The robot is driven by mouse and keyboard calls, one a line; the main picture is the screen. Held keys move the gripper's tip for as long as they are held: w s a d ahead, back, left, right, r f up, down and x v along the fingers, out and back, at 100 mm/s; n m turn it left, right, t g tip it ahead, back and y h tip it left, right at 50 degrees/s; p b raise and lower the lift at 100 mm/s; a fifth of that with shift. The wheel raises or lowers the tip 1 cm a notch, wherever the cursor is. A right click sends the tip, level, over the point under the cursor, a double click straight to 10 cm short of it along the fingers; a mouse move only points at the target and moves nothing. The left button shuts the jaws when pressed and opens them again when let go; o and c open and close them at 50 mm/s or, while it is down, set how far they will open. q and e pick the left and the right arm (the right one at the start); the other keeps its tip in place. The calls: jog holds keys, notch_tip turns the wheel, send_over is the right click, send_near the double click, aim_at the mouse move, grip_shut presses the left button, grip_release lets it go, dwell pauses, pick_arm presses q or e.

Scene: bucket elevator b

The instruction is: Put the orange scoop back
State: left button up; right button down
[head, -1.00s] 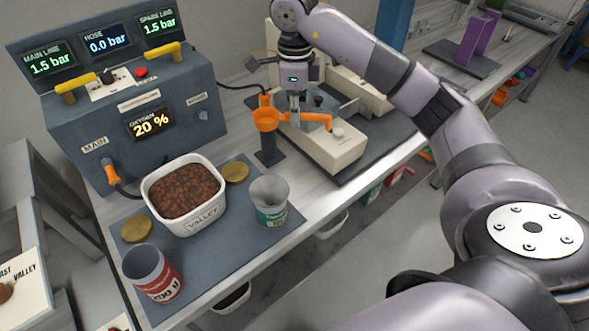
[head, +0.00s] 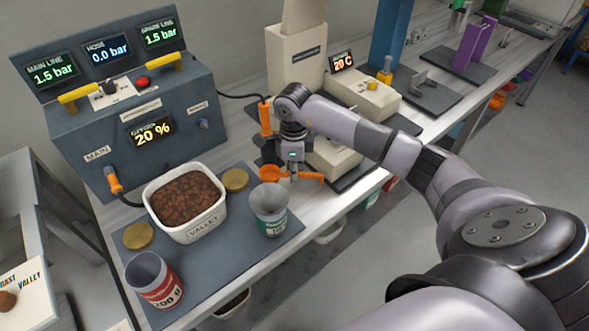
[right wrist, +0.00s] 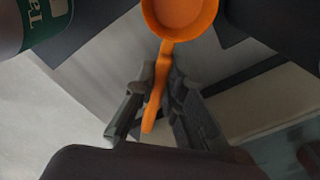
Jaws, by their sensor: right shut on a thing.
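In the right wrist view the scoop's round bowl (right wrist: 180,14) points away from me. There my right gripper (right wrist: 160,84) is shut on its handle, and the bowl looks empty. A dark block (head: 268,151), partly hidden by my arm, stands behind the scoop. I cannot tell whether the scoop touches it. My left gripper is not in view.
A white tub of brown beans (head: 188,236), two brass lids (head: 236,180) and a red can (head: 156,283) are on the grey mat (head: 222,262). The gauge box (head: 135,125) stands behind. A cream machine (head: 362,97) stands right of my gripper.

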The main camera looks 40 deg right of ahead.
jog(key=shift+f+b, duration=0.35)
jog(key=shift+b, duration=0.05)
jog(key=c, duration=1.7)
grip_release()
jog(key=shift+r, duration=0.1)
jog(key=shift+o, duration=0.2)
jog(key=shift+r+p, duration=0.25)
jog(key=shift+p, duration=0.1)
jog(key=shift+w+r, duration=0.1)
jog(key=shift+r, duration=0.2)
notch_tip(320, 180, up, 12)
jog(key=b, duration=0.2)
jog(key=shift+f, duration=0.25)
